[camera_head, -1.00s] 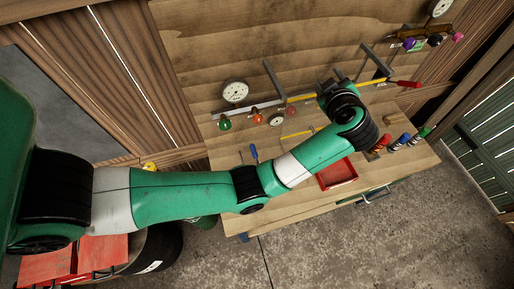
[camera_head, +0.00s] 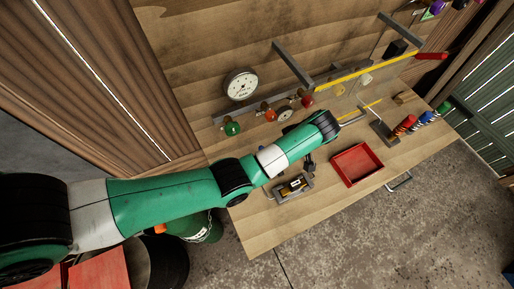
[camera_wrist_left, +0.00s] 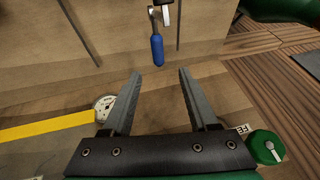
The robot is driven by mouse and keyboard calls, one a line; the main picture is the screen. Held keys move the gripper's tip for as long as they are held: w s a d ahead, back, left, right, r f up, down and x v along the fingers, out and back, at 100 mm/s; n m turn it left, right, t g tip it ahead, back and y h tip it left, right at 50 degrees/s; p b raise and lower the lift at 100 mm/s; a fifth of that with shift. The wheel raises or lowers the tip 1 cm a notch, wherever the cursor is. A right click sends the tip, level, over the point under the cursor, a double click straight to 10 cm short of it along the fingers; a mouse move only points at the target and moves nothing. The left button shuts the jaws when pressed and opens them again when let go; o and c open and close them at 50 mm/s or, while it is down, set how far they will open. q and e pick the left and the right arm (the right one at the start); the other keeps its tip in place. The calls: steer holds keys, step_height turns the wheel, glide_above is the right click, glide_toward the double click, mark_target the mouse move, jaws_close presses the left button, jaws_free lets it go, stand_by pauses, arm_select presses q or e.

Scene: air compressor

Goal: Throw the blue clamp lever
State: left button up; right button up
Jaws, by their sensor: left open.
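The blue clamp lever (camera_wrist_left: 157,50) shows in the left wrist view as a blue grip on a metal piece (camera_wrist_left: 161,13), lying at the top centre of the picture. My left gripper (camera_wrist_left: 160,75) is open, its two fingers spread and empty. The grip's near end lies just beyond the fingertips, roughly centred between them; I see no contact. In the head view my left arm reaches over the workbench from the left, and its gripper and the blue lever are not clearly visible there. My right gripper is not in view.
The wooden workbench (camera_head: 262,228) carries a red tray (camera_head: 357,165), a small metal fixture (camera_head: 292,188) and several coloured-handled tools at the right. A gauge (camera_head: 241,85), coloured knobs and a yellow bar (camera_head: 365,70) are along the back. The bench's front strip is clear.

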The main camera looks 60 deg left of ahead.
arm_select(q)
steer(key=b+x, duration=0.2)
steer(key=x, duration=0.3)
steer(key=b+x, duration=0.1)
steer(key=x, duration=0.5)
steer(key=shift+w+d+f+b, duration=0.15)
steer(key=shift+f+b, duration=0.15)
steer(key=shift+b, duration=0.05)
jaws_close()
stand_by(0.8)
